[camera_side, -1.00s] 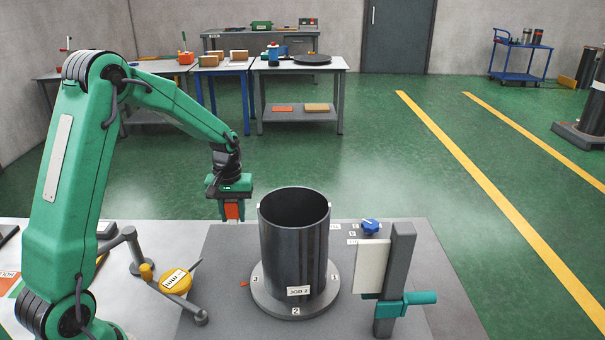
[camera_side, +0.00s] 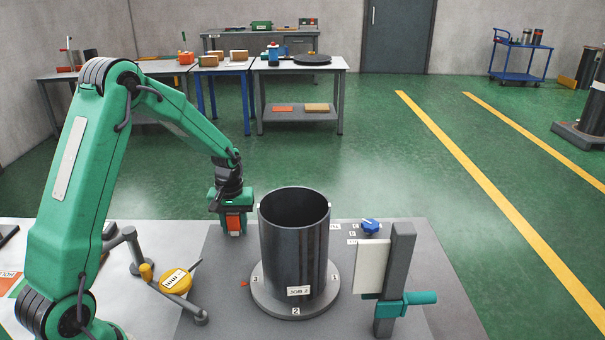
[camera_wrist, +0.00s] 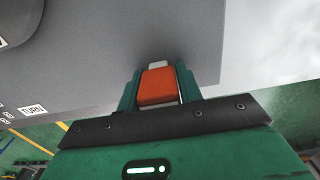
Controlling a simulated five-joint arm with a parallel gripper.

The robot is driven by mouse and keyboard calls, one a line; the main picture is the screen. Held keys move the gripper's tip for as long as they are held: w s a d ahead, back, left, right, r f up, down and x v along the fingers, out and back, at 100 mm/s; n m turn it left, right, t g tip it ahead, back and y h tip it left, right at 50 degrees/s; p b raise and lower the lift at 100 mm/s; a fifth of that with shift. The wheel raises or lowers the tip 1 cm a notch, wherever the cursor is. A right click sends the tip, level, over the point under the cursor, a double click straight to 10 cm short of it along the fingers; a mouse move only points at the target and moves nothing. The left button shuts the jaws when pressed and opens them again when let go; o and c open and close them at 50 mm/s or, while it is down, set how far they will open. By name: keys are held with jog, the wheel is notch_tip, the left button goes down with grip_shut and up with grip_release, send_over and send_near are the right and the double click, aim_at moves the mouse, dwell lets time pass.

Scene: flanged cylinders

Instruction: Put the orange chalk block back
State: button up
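The orange chalk block (camera_side: 235,223) is between the fingers of my gripper (camera_side: 234,228). In the wrist view the orange block (camera_wrist: 158,87) sits between the two green fingers of my gripper (camera_wrist: 159,88), with a pale part showing at its far end. The fingers look shut on its sides. In the side view my gripper is just left of and behind the dark flanged cylinder (camera_side: 294,250). Whether the block touches the grey surface is hard to tell.
The tall cylinder, labelled JOB 2, stands close on the right of my gripper. A grey post (camera_side: 396,270) with a white plate (camera_side: 371,268) and a blue knob (camera_side: 371,226) are farther right.

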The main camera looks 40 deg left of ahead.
aim_at(233, 214)
jog(key=o, duration=0.3)
jog(key=shift+r, duration=0.2)
notch_tip(233, 214, up, 12)
dwell(0.6)
dwell(0.5)
